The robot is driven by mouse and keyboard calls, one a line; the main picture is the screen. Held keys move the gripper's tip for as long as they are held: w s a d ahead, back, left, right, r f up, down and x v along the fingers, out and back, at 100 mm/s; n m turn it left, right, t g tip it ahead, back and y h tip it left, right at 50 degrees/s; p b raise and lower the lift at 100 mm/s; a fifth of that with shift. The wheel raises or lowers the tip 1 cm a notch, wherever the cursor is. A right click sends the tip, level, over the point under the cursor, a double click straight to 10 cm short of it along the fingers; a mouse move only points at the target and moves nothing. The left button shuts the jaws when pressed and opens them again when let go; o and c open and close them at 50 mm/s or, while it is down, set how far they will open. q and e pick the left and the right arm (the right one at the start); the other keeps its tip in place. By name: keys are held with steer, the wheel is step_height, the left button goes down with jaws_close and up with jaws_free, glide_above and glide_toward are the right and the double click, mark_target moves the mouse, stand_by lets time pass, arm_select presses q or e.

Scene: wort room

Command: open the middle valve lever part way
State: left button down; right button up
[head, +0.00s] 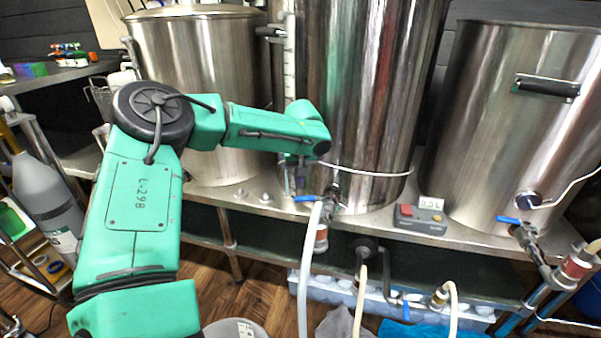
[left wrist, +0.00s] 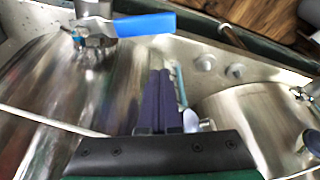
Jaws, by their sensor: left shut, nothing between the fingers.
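A blue valve lever (head: 306,199) sits on the valve at the foot of the middle steel kettle (head: 365,90), with a pale hose (head: 304,270) hanging below. In the left wrist view the blue lever (left wrist: 146,25) lies roughly sideways at the top, joined to its metal valve (left wrist: 92,28). My left gripper (head: 291,187) is just above and left of the lever in the head view, partly hidden by my wrist. In the left wrist view its dark fingers (left wrist: 157,72) are together and empty, their tips beside the lever with a small gap showing. My right gripper does not show.
A right kettle (head: 515,120) has its own blue lever (head: 515,221). Another blue lever (head: 396,302) sits lower, under the bench. A left kettle (head: 195,90) stands behind my arm. A box with buttons (head: 420,219) stands right of the middle valve.

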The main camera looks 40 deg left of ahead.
mark_target(314, 200)
arm_select(q)
steer(key=s+d, duration=0.2)
steer(key=d, duration=0.1)
steer(key=shift+s+r+b, duration=0.15)
steer(key=shift+s+b, duration=0.1)
steer(key=shift+b, duration=0.05)
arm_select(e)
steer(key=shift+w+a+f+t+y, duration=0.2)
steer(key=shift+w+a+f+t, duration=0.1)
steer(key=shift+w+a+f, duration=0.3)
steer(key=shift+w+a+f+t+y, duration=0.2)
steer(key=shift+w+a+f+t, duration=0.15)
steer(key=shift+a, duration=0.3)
arm_select(q)
steer(key=shift+d, duration=0.1)
